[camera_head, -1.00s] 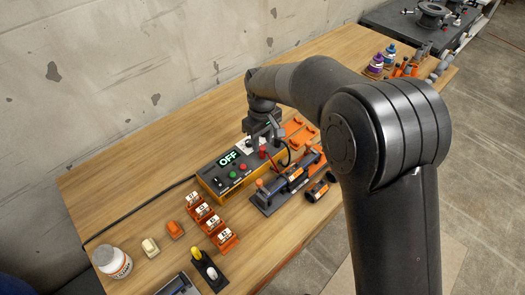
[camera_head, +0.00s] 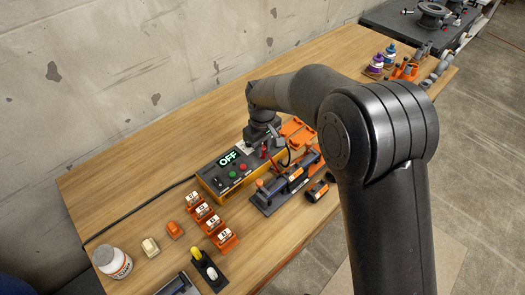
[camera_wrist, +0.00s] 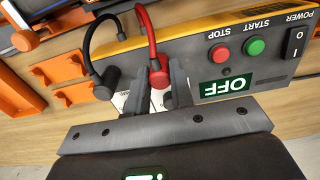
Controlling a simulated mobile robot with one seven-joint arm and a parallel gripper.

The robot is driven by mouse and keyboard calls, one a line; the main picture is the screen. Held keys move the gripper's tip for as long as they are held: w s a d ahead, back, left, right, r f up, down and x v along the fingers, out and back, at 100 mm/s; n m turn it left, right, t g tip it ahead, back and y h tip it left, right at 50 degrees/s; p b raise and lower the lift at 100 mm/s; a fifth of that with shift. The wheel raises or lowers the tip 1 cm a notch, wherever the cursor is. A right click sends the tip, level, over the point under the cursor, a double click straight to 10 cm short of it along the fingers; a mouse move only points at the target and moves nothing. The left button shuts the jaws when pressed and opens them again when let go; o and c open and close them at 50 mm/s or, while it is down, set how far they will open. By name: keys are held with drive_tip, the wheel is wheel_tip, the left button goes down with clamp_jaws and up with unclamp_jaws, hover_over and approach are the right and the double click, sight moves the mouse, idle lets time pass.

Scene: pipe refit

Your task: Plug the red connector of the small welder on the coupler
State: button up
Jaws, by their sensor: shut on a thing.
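The small welder (camera_head: 212,180) is a yellow box with a grey top, and its display reads OFF. In the wrist view its panel (camera_wrist: 270,75) is upside down. The red connector (camera_wrist: 158,76), on a red cable, stands at the welder's end, between the fingers of my gripper (camera_wrist: 160,92). My gripper is shut on it. The black connector (camera_wrist: 106,84) stands just left of the fingers. In the head view my gripper (camera_head: 266,143) is over the welder's far end. A dark pipe assembly (camera_head: 288,186) lies in a clamp fixture beside the welder; I cannot make out the coupler clearly.
Orange holders (camera_head: 298,131) lie beyond the welder. Several labelled orange blocks (camera_head: 210,217) stand in front of it. A short dark pipe piece (camera_head: 317,191) lies near the table edge. Bottles (camera_head: 376,64) stand farther back.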

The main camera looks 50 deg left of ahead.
sight(263, 147)
clamp_jaws()
drive_tip(key=shift+r, duration=0.15)
drive_tip(key=shift+r, duration=1.45)
drive_tip(key=shift+r, duration=1)
